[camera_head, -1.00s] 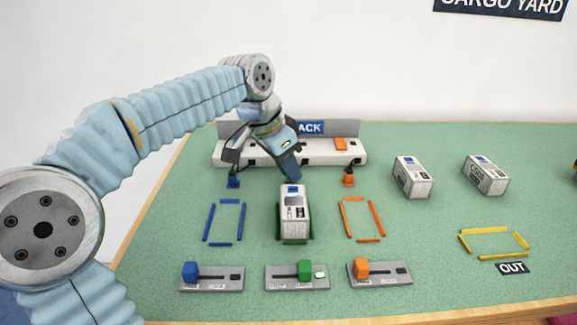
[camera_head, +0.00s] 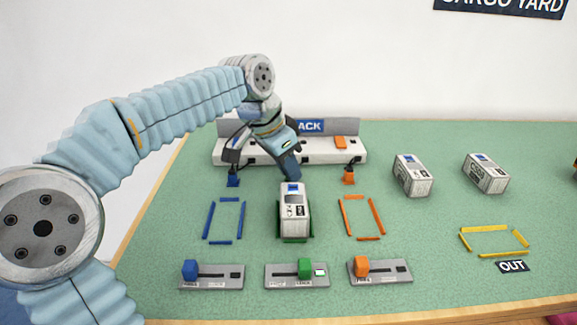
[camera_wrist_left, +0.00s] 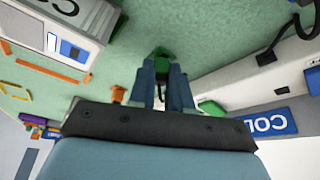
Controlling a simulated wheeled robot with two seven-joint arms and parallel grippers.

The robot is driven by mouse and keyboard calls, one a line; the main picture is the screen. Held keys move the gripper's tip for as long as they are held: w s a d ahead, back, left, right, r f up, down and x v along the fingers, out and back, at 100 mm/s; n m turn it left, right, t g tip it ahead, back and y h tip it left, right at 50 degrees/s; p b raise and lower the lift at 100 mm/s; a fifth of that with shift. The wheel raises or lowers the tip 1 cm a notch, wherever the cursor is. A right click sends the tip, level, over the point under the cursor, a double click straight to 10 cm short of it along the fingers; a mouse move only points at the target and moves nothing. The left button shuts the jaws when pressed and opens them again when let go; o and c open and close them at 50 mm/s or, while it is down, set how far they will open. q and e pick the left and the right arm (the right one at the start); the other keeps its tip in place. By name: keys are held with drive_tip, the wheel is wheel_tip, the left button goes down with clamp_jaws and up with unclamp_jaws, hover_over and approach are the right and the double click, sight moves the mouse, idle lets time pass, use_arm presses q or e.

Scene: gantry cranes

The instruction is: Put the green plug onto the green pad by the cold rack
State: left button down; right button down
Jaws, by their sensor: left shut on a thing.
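My left gripper (camera_head: 291,177) reaches down in front of the cold rack (camera_head: 200,149), behind the white container in the middle. In the left wrist view its two fingers (camera_wrist_left: 164,75) are shut on the green plug (camera_wrist_left: 161,56), which shows at the fingertips with a dark cable between the fingers. Whether the plug touches the table I cannot tell. In the head view the plug is hidden. A green patch, seemingly the green pad (camera_wrist_left: 211,108), shows at the rack right of the fingers in the wrist view. My right gripper is not in view.
A blue plug (camera_head: 233,181) and an orange plug (camera_head: 348,176) stand on either side of the gripper. The middle container (camera_head: 294,218) is close in front. Two more containers (camera_head: 413,178) (camera_head: 486,176) stand right. Slider boxes (camera_head: 297,281) line the front.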

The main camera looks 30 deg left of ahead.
use_arm(q)
drive_tip(key=shift+f, duration=0.1)
idle(0.4)
drive_tip(key=c, duration=0.5)
unclamp_jaws()
drive_tip(key=shift+r+p, duration=1.2)
drive_tip(key=shift+r, duration=0.15)
drive_tip(key=shift+r+p, duration=2)
drive_tip(key=shift+r, duration=0.2)
